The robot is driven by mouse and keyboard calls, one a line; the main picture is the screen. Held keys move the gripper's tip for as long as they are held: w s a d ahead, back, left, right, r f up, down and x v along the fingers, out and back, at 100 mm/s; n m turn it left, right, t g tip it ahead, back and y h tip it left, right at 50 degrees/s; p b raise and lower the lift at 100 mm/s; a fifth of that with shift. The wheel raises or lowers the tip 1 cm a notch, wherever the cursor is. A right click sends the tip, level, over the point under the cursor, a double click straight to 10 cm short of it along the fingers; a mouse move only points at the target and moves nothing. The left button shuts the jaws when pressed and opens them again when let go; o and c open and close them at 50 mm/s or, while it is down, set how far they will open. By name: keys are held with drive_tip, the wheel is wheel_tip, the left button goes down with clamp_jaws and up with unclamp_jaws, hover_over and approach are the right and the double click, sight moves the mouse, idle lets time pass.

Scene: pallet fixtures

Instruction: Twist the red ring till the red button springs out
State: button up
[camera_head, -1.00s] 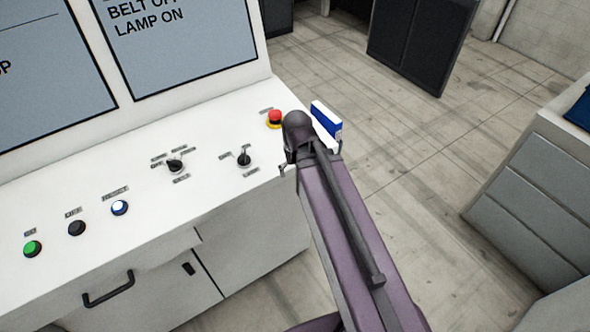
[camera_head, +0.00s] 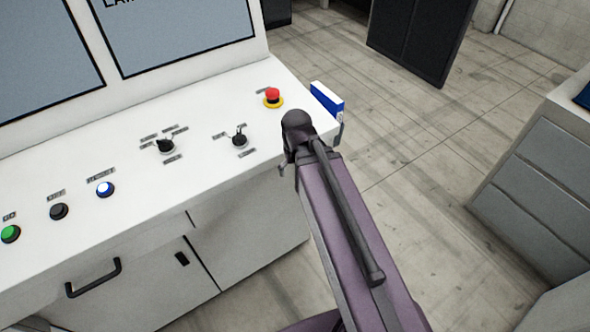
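The red button (camera_head: 272,93) is a small red mushroom head on a yellow collar (camera_head: 273,103). It is near the far right corner of the white console's top. No separate red ring can be told apart at this size. My purple arm with its dark joint rises from the bottom right, and in the picture the joint is just below and right of the button, apart from it.
The white console (camera_head: 215,115) also carries two black selector switches (camera_head: 165,147) (camera_head: 239,140) and blue (camera_head: 105,189), black (camera_head: 58,211) and green (camera_head: 10,233) buttons. A blue and white box (camera_head: 327,97) is at its right edge. Grey drawers (camera_head: 535,200) stand right; floor between is clear.

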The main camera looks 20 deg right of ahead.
drive_tip(key=shift+s+f+b, duration=0.15)
drive_tip(key=shift+f+b, duration=1.15)
drive_tip(key=shift+f, duration=0.35)
drive_tip(key=shift+s, duration=0.4)
